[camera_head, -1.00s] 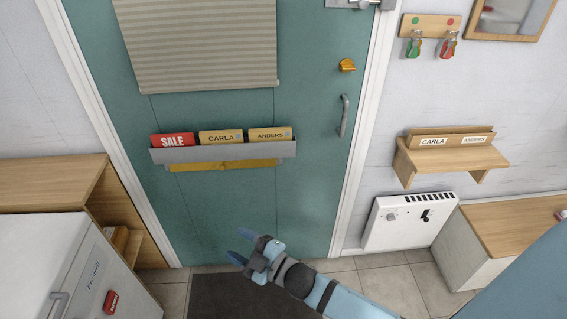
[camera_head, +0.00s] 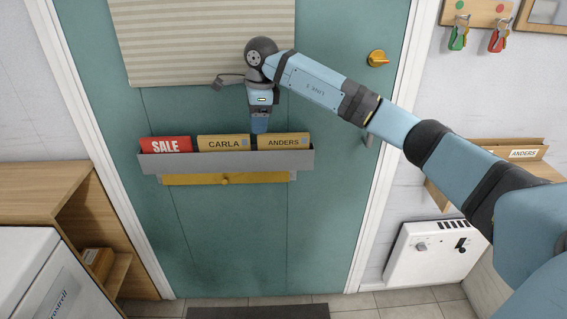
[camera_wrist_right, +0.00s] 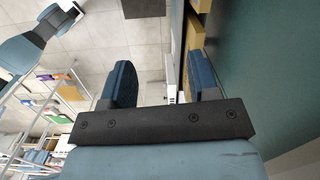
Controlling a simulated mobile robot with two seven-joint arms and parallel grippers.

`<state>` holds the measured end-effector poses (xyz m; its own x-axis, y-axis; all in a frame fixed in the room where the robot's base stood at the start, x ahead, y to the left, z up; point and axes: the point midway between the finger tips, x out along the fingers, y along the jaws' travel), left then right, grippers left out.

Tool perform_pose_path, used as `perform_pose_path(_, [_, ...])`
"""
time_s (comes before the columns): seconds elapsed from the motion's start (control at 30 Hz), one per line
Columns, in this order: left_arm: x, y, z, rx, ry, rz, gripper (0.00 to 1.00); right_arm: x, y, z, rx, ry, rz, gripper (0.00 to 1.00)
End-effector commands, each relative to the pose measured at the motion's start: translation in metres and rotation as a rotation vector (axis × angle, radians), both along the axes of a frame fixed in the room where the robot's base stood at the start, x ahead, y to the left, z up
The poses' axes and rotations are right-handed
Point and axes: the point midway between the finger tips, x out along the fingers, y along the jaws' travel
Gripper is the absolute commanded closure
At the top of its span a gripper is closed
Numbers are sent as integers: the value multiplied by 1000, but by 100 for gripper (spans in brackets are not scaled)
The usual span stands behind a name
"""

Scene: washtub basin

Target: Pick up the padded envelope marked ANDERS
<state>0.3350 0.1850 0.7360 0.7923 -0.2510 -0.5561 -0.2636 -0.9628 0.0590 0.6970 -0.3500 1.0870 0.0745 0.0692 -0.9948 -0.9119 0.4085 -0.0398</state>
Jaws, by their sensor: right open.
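The tan padded envelope marked ANDERS (camera_head: 284,141) stands upright at the right end of a grey rack (camera_head: 230,161) on the teal door. Its lower part is hidden by the rack's front. My right gripper (camera_head: 260,128) points down just above the envelope's left end, near the gap beside CARLA. In the right wrist view the gripper (camera_wrist_right: 160,80) is open. Tan edges (camera_wrist_right: 193,38) show by its right finger; I cannot tell which envelope each belongs to. My left gripper is not in view.
Tan CARLA (camera_head: 223,143) and red SALE (camera_head: 165,145) envelopes stand left in the same rack. A pleated blind (camera_head: 190,40) hangs above, and a yellow latch (camera_head: 377,58) sits to the right. A wall shelf (camera_head: 440,195) carries an ANDERS label (camera_head: 523,154).

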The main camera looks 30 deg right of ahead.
Motion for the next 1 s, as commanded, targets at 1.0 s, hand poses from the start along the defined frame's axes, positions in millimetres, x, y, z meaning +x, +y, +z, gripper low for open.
perform_pose_path(1.0, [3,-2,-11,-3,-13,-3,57,8,-77,-57,-215,-3,-76,45])
